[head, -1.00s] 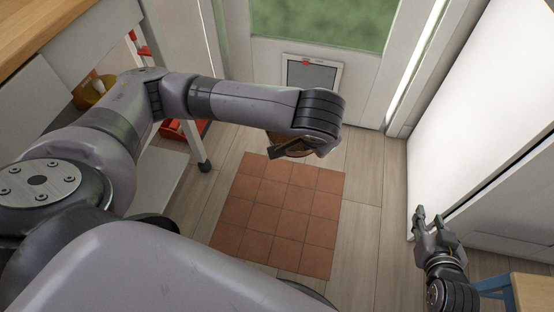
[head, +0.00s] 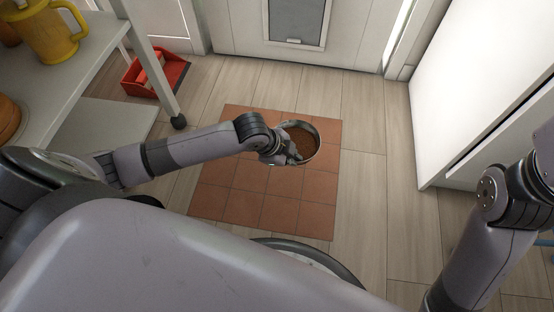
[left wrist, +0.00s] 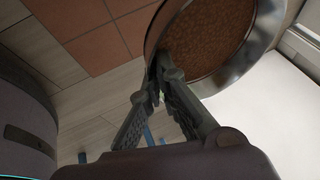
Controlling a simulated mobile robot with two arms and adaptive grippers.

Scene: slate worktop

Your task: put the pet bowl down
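The pet bowl (head: 318,138) is round with a metal rim and brown contents. In the head view it appears over the upper right part of the terracotta tile mat (head: 230,205). My left gripper (head: 292,157) is shut on its near left rim. The left wrist view shows the bowl (left wrist: 262,45) large and close, with the fingers of my left gripper (left wrist: 160,62) meeting at its wall. The tiles look farther off there, so the bowl seems held above the floor. Its underside is hidden. My right arm shows at the right, but its gripper is out of view.
A white door with a pet flap (head: 297,20) is beyond the mat. At left, a shelf unit (head: 75,75) holds a yellow jug (head: 47,32); a red tray (head: 155,76) lies on the floor behind its leg. A white cabinet (head: 480,80) stands at right. Plank floor surrounds the mat.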

